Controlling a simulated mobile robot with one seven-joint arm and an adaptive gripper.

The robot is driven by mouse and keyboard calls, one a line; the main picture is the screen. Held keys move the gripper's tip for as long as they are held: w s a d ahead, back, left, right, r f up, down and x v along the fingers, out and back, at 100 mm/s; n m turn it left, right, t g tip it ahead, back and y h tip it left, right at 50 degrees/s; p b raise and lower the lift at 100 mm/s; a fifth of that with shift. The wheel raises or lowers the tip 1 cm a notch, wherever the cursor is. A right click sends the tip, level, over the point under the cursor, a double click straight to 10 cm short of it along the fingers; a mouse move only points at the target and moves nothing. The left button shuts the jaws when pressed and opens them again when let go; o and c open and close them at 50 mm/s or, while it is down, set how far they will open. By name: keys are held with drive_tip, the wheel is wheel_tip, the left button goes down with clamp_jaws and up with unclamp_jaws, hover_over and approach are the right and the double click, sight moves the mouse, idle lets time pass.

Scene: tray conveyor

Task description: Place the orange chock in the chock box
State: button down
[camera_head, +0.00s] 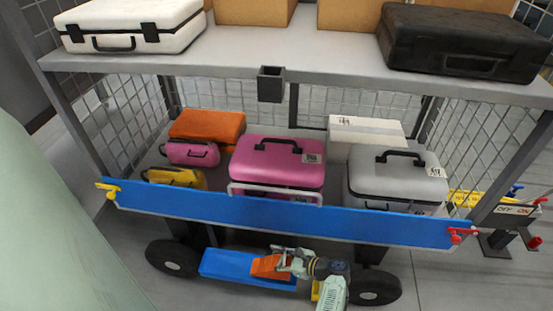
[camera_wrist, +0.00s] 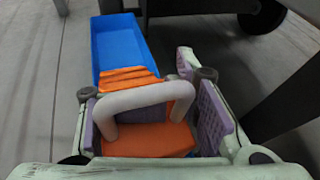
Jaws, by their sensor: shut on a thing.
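The orange chock (camera_head: 266,267) is held in my gripper (camera_head: 284,263), low in front of the cart. In the wrist view the chock (camera_wrist: 150,140) sits between the purple finger pads of my gripper (camera_wrist: 155,112), with a grey loop handle (camera_wrist: 140,97) across it. The chock box, a blue open-topped box (camera_head: 228,264), is low between the cart's wheels. In the wrist view the box (camera_wrist: 118,45) extends beyond the chock, which covers its near end. The chock overlaps the box's right part in the head view; whether they touch I cannot tell.
The cart's blue bar (camera_head: 280,219) runs just above my gripper. Black wheels stand left (camera_head: 172,258) and right (camera_head: 375,288) of the box. Suitcases, including a pink one (camera_head: 277,163), fill the shelves. A yellow part (camera_head: 316,290) shows by my arm. Floor in front is clear.

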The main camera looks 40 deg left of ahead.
sight(277, 261)
drive_tip(key=shift+f+b, duration=0.65)
drive_tip(key=shift+f, duration=1.4)
drive_tip(key=shift+f, duration=0.15)
drive_tip(key=c, duration=0.8)
unclamp_jaws()
drive_tip(key=shift+f, duration=0.1)
drive_tip(key=shift+d+r, duration=0.1)
drive_tip(key=shift+r, duration=0.15)
drive_tip(key=v, duration=1.2)
drive_tip(key=shift+f+p, duration=0.15)
drive_tip(key=shift+p, duration=0.2)
